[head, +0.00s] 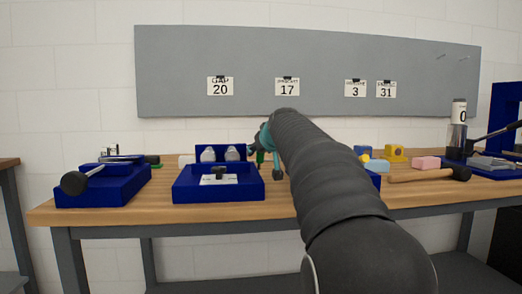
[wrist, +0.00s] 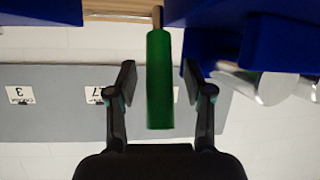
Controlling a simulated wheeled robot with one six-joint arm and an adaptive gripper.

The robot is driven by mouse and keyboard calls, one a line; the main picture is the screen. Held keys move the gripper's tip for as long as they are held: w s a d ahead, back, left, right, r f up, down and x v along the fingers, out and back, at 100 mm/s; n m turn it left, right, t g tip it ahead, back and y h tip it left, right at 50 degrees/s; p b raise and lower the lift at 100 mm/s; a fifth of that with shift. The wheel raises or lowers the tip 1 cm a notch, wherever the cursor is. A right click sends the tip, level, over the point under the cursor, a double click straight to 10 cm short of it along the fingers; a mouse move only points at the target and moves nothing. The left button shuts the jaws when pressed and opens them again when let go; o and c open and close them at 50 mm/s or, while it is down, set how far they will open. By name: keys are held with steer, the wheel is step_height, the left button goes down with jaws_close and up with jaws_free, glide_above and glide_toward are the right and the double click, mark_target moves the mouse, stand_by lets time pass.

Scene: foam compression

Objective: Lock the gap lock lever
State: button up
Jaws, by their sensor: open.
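A green lever handle, which looks like the gap lock lever (wrist: 159,85), shows in the wrist view on a thin metal rod at its top end. My gripper (wrist: 159,95) is open, with one finger on each side of the green handle. A gap shows between the handle and each finger, so it is not gripped. In the head view a small bit of the green lever (head: 260,157) shows beside the blue fixture, and my arm hides much of that spot.
A blue tray (head: 190,195) with a white label stands left of my arm, two silvery cylinders behind it. A blue block (head: 118,186) with a black-knobbed lever is further left. A mallet (head: 430,174), pink block (head: 426,162) and yellow block (head: 394,153) lie right. A grey board (head: 310,65) hangs behind.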

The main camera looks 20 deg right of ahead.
jaws_close()
steer(key=shift+f, duration=0.15)
steer(key=b, duration=0.3)
steer(key=shift+s+f+t, duration=0.2)
steer(key=shift+f+t, duration=0.1)
steer(key=shift+f, duration=0.05)
steer(key=b, duration=0.3)
steer(key=shift+s+a+t, duration=0.15)
steer(key=shift+s+t, duration=0.1)
steer(key=shift+t, duration=0.15)
steer(key=shift+r, duration=0.1)
